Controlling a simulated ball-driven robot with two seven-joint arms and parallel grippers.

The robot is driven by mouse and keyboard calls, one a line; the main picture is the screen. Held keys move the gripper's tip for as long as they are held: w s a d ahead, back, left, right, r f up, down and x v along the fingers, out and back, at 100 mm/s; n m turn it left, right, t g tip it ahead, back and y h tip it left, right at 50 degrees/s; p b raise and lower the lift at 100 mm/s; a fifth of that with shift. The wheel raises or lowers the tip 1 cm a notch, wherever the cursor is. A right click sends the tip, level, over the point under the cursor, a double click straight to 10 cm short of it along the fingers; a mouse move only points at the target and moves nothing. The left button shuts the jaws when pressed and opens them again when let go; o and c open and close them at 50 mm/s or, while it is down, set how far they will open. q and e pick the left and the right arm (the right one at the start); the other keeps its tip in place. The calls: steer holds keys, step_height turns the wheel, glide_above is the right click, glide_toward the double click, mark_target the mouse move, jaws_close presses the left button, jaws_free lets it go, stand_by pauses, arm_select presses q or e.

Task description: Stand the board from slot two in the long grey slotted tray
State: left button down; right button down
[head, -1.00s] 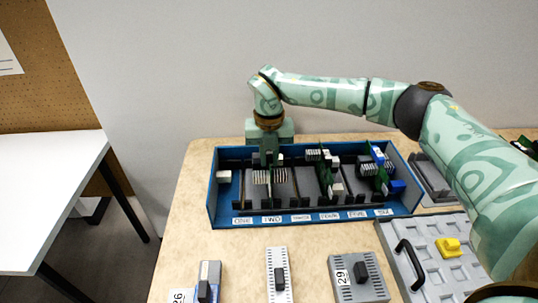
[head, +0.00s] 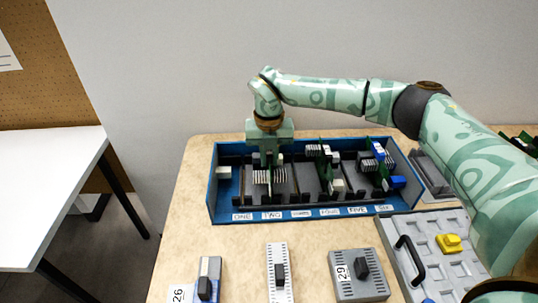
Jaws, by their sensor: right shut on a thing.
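The blue box (head: 311,217) stands on the table with labelled slots and several upright green boards. My right gripper (head: 269,158) points down into its left part, above the label TWO. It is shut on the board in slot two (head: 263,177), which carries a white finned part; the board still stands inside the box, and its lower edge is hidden. A long grey slotted tray (head: 428,172) lies right of the box, partly hidden behind my right arm. My left gripper is out of view.
Other boards (head: 325,168) stand right of the held one, with blue parts near slot six. In front are several grey modules (head: 358,275) and a grey case (head: 425,262) with a black handle and yellow piece. A white table (head: 50,190) stands left.

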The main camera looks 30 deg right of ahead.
steer(key=shift+f, duration=0.1)
stand_by(0.3)
steer(key=c, duration=1.2)
jaws_free()
steer(key=shift+o, duration=0.2)
arm_select(q)
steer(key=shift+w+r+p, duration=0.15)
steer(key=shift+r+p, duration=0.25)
steer(key=shift+p, duration=0.05)
arm_select(e)
steer(key=shift+r, duration=0.2)
arm_select(q)
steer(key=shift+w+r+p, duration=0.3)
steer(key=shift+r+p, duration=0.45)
steer(key=shift+p, duration=0.05)
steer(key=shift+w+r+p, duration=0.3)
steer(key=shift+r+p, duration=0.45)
steer(key=shift+p, duration=0.05)
arm_select(e)
steer(key=shift+r, duration=1.75)
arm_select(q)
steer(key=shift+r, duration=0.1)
arm_select(e)
steer(key=shift+r, duration=0.1)
